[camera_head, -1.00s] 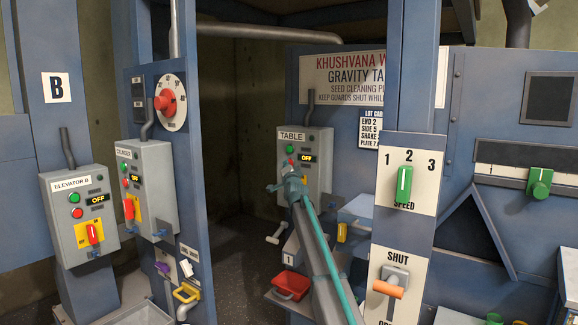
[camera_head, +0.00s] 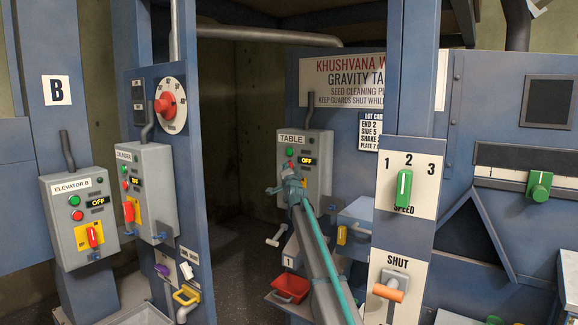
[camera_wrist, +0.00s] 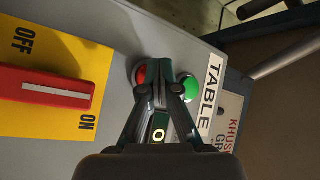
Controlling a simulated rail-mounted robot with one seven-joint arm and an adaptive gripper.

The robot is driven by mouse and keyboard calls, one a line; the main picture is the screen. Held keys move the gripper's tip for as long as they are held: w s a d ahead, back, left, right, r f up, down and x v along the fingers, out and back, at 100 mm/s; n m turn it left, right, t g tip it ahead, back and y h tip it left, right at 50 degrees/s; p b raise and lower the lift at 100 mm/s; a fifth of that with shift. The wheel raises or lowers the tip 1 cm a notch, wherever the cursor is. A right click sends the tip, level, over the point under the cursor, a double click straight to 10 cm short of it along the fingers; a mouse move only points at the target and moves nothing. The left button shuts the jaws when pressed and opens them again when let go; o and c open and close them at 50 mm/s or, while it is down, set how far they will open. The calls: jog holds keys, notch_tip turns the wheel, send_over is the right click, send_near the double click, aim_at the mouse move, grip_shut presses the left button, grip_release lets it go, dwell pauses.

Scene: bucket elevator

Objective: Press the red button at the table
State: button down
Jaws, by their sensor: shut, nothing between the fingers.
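The grey TABLE control box (camera_head: 318,172) stands in the middle of the head view, with a green button, a red button and a display reading OFF. In the wrist view the red button (camera_wrist: 139,76) shows at the left of my fingertips, partly hidden by them. The green button (camera_wrist: 190,89) is just right of the fingertips. My gripper (camera_wrist: 160,74) is shut and empty, its tips in front of the box face between the two buttons. I cannot tell whether they touch it. In the head view my gripper (camera_head: 288,181) is in front of the box's lower part.
A red lever (camera_wrist: 45,88) on a yellow OFF/ON plate (camera_wrist: 85,60) lies left of my gripper in the wrist view. The ELEVATOR B box (camera_head: 75,215) and another control box (camera_head: 150,185) stand at the left. A blue post with a speed selector (camera_head: 404,188) stands at the right.

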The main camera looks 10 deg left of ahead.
jog(key=shift+s+a+p, duration=0.3)
jog(key=shift+s+p, duration=0.3)
jog(key=shift+p, duration=0.6)
jog(key=shift+s, duration=0.1)
jog(key=s+p, duration=0.1)
jog(key=p, duration=0.2)
jog(key=s+a+p, duration=0.1)
jog(key=p, duration=0.1)
jog(key=s+a+p, duration=0.1)
jog(key=s+p, duration=0.1)
jog(key=p, duration=0.1)
jog(key=shift+s+a+p, duration=0.1)
jog(key=shift+a+p, duration=0.15)
jog(key=shift+p, duration=0.05)
